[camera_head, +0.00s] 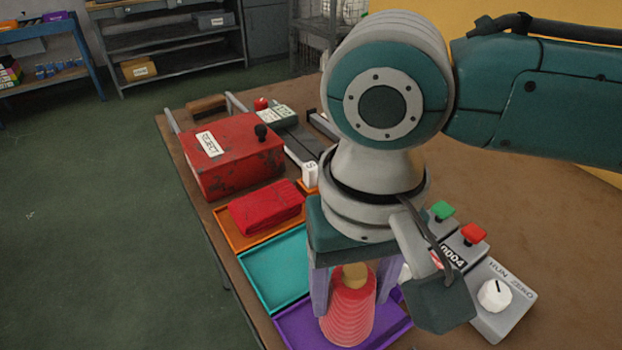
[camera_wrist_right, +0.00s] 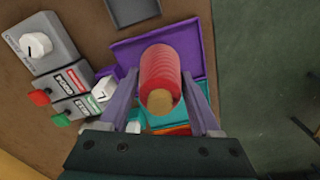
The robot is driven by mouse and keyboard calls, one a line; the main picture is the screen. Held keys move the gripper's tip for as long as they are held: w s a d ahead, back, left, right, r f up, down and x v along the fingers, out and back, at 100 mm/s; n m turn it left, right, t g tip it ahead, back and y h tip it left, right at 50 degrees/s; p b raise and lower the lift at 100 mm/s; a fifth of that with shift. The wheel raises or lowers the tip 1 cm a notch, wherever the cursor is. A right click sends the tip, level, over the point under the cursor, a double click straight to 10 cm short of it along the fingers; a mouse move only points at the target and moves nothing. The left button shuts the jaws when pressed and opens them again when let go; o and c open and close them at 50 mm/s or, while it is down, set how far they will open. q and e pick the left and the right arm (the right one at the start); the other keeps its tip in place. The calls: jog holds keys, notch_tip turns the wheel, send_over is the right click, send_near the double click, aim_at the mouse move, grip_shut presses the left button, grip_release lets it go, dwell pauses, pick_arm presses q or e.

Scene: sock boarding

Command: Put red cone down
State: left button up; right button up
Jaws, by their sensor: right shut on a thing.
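The red cone (camera_head: 348,308) is a ribbed red yarn cone with a tan top. It stands upright over the purple tray (camera_head: 390,335) in the head view. My right gripper (camera_head: 350,285) comes down from above with its purple-grey fingers on both sides of the cone, shut on it. In the right wrist view the cone (camera_wrist_right: 160,75) lies between the fingers of the gripper (camera_wrist_right: 162,100), over the purple tray (camera_wrist_right: 125,52). I cannot tell whether the cone's base touches the tray. My left gripper is not in view.
A teal tray (camera_head: 262,275) and an orange tray holding a folded red cloth (camera_head: 266,207) lie beyond the purple one. A red REJECT box (camera_head: 225,160) stands behind. Control boxes with a green button (camera_head: 442,210), red button (camera_head: 473,234) and white knob (camera_head: 494,295) stand close right.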

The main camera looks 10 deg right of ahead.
jog(key=o, duration=1.4)
jog(key=shift+o, duration=0.2)
notch_tip(320, 180, up, 11)
jog(key=p, duration=0.3)
jog(key=shift+r, duration=0.65)
jog(key=s+a+f+n+t+y, duration=0.2)
jog(key=s+a+f+n+y, duration=0.1)
jog(key=s+a+f+y, duration=0.15)
jog(key=s+d+f+h, duration=0.1)
jog(key=s+d+h, duration=0.1)
jog(key=s+d, duration=0.2)
jog(key=s+d+f+t+h, duration=0.1)
jog(key=s+d+h, duration=0.1)
jog(key=d, duration=0.8)
jog(key=shift+s+f+m+t, duration=0.2)
jog(key=shift+s+m+t, duration=0.1)
jog(key=shift+s, duration=0.55)
